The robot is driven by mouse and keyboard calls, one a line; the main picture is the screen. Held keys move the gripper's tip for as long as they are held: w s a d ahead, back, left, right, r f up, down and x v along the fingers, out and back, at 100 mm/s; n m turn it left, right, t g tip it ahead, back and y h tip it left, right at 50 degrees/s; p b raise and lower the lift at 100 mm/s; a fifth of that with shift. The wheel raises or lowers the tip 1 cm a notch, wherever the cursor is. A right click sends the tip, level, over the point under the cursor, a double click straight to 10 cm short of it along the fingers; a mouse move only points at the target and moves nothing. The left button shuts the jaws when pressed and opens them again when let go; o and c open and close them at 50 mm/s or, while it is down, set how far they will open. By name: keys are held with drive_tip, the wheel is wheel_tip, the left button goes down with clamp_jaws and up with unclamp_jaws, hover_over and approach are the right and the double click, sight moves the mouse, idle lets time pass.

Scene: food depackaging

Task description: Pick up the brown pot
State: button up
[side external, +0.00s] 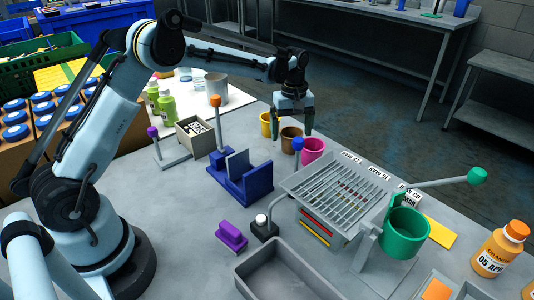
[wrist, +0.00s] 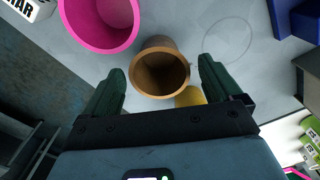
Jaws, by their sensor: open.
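The brown pot (side external: 291,138) stands upright on the grey table, between a yellow pot (side external: 268,123) and a pink pot (side external: 312,150). My gripper (side external: 294,120) is open and above the pots in the side view, with its fingers pointing down. In the wrist view the brown pot (wrist: 160,72) lies between the two dark green fingers of my gripper (wrist: 160,85), apart from both. Its open mouth faces the camera. The pink pot (wrist: 100,18) is at the upper left, and the yellow pot (wrist: 190,96) is partly hidden behind the brown pot and my gripper.
A blue-knobbed lever (side external: 297,145) stands just in front of the pots. A slotted grey rack (side external: 340,190) and a green cup (side external: 404,233) are to the right. A blue fixture (side external: 241,180) is to the left. The table's back edge is close behind the pots.

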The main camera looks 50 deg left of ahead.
sight(291, 132)
drive_tip(key=shift+f, duration=1.7)
drive_tip(key=c, duration=1)
wheel_tip(291, 132, up, 10)
drive_tip(key=shift+f, duration=0.25)
drive_tip(key=shift+c, duration=0.2)
drive_tip(key=shift+s+d+r, duration=0.1)
drive_tip(key=shift+s+r, duration=0.1)
drive_tip(key=shift+r, duration=0.15)
drive_tip(key=s+d+r, duration=0.2)
drive_tip(key=s, duration=0.7)
drive_tip(key=s+d+r, duration=0.2)
drive_tip(key=s, duration=0.7)
drive_tip(key=shift+s+d, duration=0.15)
drive_tip(key=shift+d, duration=0.15)
drive_tip(key=shift+f, duration=0.1)
